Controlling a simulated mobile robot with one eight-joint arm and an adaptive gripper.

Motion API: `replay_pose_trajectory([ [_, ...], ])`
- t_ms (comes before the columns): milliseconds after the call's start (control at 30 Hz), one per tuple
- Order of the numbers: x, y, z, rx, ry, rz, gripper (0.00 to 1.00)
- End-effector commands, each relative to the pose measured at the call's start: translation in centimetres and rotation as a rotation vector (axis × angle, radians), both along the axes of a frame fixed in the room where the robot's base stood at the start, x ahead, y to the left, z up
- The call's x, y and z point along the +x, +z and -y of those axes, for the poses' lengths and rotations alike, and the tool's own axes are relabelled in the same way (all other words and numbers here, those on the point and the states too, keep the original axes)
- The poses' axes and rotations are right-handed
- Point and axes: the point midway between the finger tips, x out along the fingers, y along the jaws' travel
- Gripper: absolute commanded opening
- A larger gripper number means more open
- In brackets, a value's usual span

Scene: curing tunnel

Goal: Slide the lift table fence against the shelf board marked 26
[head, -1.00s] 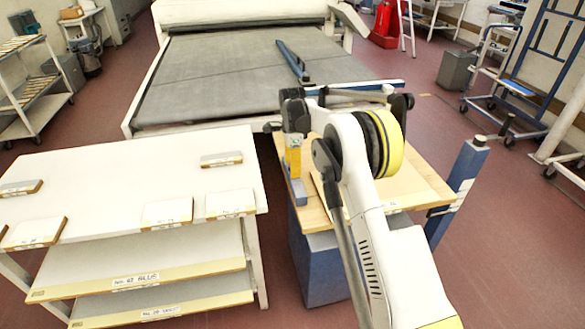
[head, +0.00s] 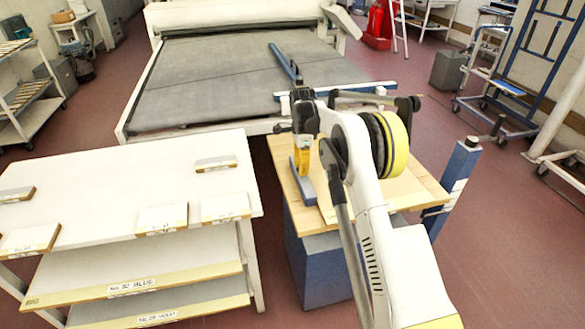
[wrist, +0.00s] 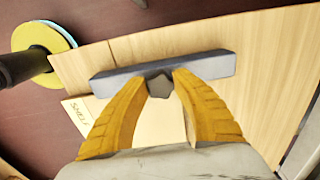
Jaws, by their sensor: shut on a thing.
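The fence (head: 307,192), a blue-grey bar, lies on the wooden top of the lift table (head: 283,163). It also shows as a bar across the wrist view (wrist: 108,84). My gripper (head: 302,172) is above the fence, its yellow fingers (wrist: 160,85) shut on the dark knob at the bar's middle. A pale shelf board (head: 405,188) lies on the table top to the right of the fence, partly hidden by my arm. In the wrist view a label reading "SHELF" (wrist: 78,115) shows; no number is readable. I cannot tell whether fence and board touch.
A white table (head: 120,180) with several small labelled boards stands at the left, with lower shelves. A grey conveyor (head: 230,80) lies behind the lift table. A blue post (head: 455,175) stands at the lift table's right. Red floor is open farther right.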

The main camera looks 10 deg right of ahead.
Motion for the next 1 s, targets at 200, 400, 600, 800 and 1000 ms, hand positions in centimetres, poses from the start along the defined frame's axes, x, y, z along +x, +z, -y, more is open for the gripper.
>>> replay_pose_trajectory([
  [200,-0.1,-0.1,0.0,-0.002,0.0,-0.002,0.38],
  [400,0.0,-0.1,0.0,-0.001,0.0,-0.001,0.56],
  [600,0.0,0.2,0.0,-0.001,0.0,-0.001,0.56],
  [800,-0.1,3.0,0.0,-0.001,0.0,-0.001,0.56],
  [1000,0.0,7.5,0.0,-0.001,0.0,-0.001,0.56],
])
